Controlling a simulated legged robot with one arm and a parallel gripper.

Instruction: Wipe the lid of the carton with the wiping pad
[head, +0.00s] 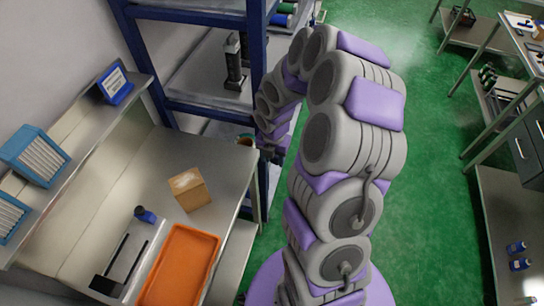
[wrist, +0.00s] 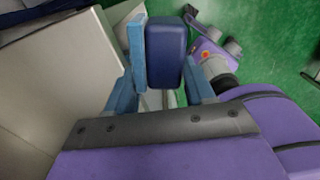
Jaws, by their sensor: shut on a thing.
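The carton (head: 189,190), a small brown box with a paler patch on its lid, stands upright on the workbench (head: 225,170) in the head view. My gripper (wrist: 160,75) shows in the wrist view with its light blue fingers shut on the wiping pad (wrist: 170,55), a dark blue block with a lighter blue slab along its left side. In the head view my arm bends over to the right of the bench, and its end is near the bench's right edge, apart from the carton. The pad is not clear in that view.
An orange tray (head: 181,265) lies in front of the carton, with a dark-blue-capped item (head: 145,215) and a black forked fixture (head: 118,265) to its left. A blue-framed shelf rack (head: 205,105) rises behind the bench. Green floor (head: 425,180) is open to the right.

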